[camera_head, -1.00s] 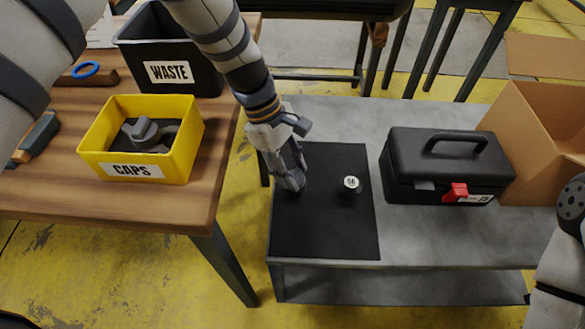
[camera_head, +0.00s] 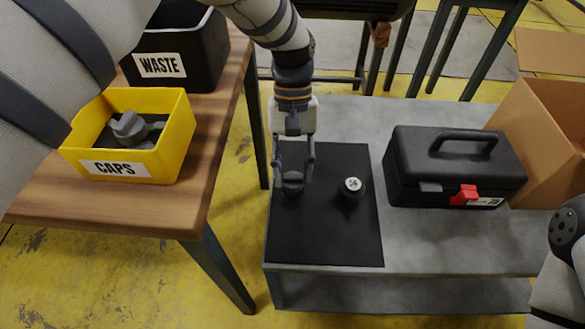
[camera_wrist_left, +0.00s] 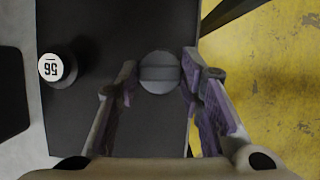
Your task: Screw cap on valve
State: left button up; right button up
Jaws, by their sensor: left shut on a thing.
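My left gripper (camera_head: 293,178) points down over the left part of the black mat. In the left wrist view its two fingers (camera_wrist_left: 159,75) stand on either side of a round grey cap (camera_wrist_left: 159,72) with a raised bar across its top, and they are shut on it. The cap shows dark in the head view (camera_head: 292,187), low at the mat. Whether a valve is under it is hidden. A black round piece with a white top marked 56 (camera_head: 352,186) stands upright on the mat to the right, apart from the gripper. My right gripper is out of view.
The black mat (camera_head: 330,235) lies on a grey table (camera_head: 425,240). A black toolbox (camera_head: 455,170) and an open cardboard box (camera_head: 540,135) stand to the right. On the wooden table at left are a yellow CAPS bin (camera_head: 175,145) with grey caps and a black WASTE bin (camera_head: 205,65).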

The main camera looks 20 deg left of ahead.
aim_at(294, 173)
pick_arm(q)
jog(key=shift+d+f+m+y, duration=0.15)
jog(key=shift+m+y, duration=0.15)
jog(key=shift+m, duration=0.5)
jog(key=m+y, duration=0.1)
jog(key=m, duration=0.1)
jog(key=shift+m, duration=0.3)
jog(key=shift+m+y, duration=0.4)
jog(key=shift+m, duration=0.4)
jog(key=o, duration=0.9)
jog(key=shift+o, duration=0.2)
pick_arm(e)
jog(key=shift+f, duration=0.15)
pick_arm(q)
jog(key=shift+r, duration=0.25)
jog(key=shift+r+p, duration=1.45)
jog(key=shift+r, duration=2.55)
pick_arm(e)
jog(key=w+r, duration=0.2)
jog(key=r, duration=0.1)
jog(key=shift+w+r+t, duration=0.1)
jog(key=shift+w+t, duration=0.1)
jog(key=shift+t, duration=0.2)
